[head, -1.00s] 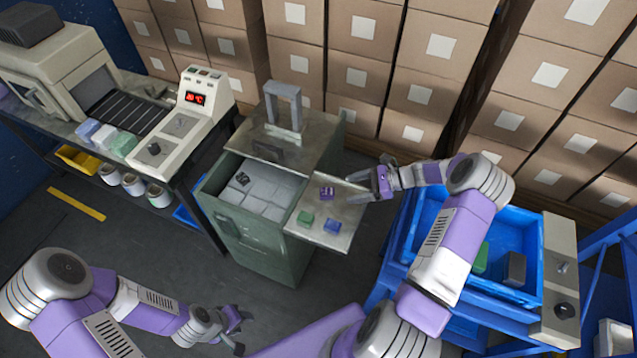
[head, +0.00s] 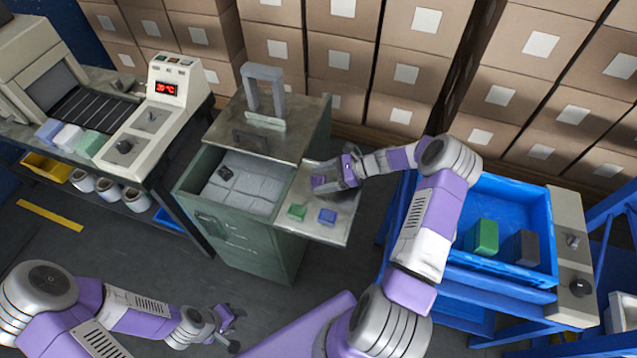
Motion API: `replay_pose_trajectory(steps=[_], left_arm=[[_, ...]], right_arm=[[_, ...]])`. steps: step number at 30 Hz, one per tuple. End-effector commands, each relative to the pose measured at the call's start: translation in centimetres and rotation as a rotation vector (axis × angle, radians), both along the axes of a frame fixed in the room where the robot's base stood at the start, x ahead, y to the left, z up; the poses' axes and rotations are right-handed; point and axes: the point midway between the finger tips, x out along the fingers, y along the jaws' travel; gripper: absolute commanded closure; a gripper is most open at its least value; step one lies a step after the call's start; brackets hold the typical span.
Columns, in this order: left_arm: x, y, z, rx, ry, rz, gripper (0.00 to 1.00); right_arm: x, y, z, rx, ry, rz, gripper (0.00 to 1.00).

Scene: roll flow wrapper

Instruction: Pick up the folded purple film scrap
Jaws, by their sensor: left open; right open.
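The small folded purple film scrap (head: 319,181) lies on the grey side shelf of the green cabinet, near the shelf's back left. My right gripper (head: 328,180) is open right at the scrap, reaching in from the right; its fingers partly cover the scrap, and I cannot tell whether they touch it. A green piece (head: 297,212) and a blue piece (head: 327,216) lie in front on the same shelf (head: 340,232). My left gripper (head: 234,328) is open and empty, low over the floor at the bottom.
The green cabinet (head: 240,235) has an open bin of pale sheets and a grey arch on top. A blue crate (head: 510,205) with green and dark blocks stands right. A sealing machine bench (head: 140,135) stands left. Stacked cartons (head: 340,60) fill the back.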

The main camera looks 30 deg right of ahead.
Motion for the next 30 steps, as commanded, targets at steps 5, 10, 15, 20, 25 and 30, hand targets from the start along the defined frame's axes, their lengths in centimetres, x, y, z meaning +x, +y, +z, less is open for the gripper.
replay_pose_trajectory(steps=[5,10,15,20,25,30], left_arm=[[0.01,0.00,-0.23,0.000,0.000,0.000,0.57],[0.01,0.00,-0.20,0.000,0.000,0.000,0.57],[0.01,0.00,-0.20,0.000,0.000,0.000,0.57],[0.00,0.00,-0.20,0.000,0.000,0.000,0.57],[0.00,0.00,-0.20,0.000,0.000,0.000,0.57],[0.00,0.00,-0.15,0.000,0.000,0.000,0.57]], right_arm=[[0.59,1.07,-0.57,-0.001,0.000,-0.002,0.28],[0.61,1.11,-0.54,-0.002,0.000,-0.002,0.28],[0.61,1.10,-0.54,-0.002,0.001,-0.001,0.49],[0.59,1.10,-0.55,-0.002,0.001,-0.001,0.74],[0.60,1.08,-0.54,-0.002,0.001,-0.001,0.83],[0.61,1.08,-0.33,-0.002,0.000,-0.001,0.83]])
